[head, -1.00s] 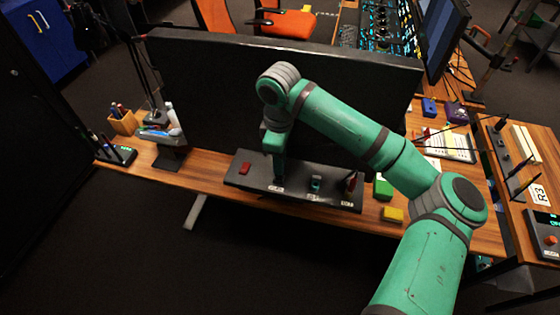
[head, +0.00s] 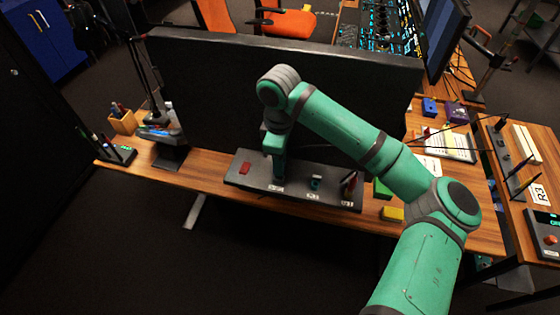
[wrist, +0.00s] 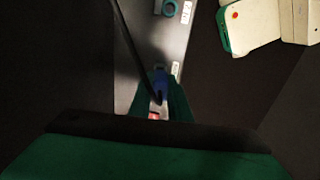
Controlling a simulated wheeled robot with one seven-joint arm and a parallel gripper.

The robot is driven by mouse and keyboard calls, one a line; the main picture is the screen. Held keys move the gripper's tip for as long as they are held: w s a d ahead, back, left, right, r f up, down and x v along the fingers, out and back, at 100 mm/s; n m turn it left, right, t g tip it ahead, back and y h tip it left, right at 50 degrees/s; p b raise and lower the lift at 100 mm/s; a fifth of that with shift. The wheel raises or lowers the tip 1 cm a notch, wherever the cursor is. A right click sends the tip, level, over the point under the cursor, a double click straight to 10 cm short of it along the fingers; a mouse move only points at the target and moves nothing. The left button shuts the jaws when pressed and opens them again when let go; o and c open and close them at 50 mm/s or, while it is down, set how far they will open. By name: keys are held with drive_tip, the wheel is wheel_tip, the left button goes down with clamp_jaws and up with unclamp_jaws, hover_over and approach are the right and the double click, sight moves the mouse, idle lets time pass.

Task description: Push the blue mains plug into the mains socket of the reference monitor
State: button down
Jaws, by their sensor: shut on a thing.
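The blue mains plug (wrist: 160,82) shows in the wrist view between my gripper's (wrist: 164,102) green fingers, which are shut on it. A dark cable runs past it. In the head view my gripper (head: 279,178) points down at the left-middle of a dark grey connector panel (head: 259,179), below the reference monitor (head: 345,85), a large black screen seen from behind. The plug is not clear in that view. I cannot make out the mains socket or whether the plug touches it; the gripper hides that spot.
The panel also holds a red block (head: 244,168), a teal connector (head: 316,183) and a dark red piece (head: 350,184). A green box (head: 382,190) and a yellow block (head: 391,214) lie to its right. The monitor stands close behind my gripper.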

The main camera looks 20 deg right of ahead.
drive_tip(key=shift+f, duration=1)
drive_tip(key=c, duration=1.6)
unclamp_jaws()
drive_tip(key=shift+o, duration=0.2)
wheel_tip(320, 180, up, 11)
drive_tip(key=shift+f, duration=0.1)
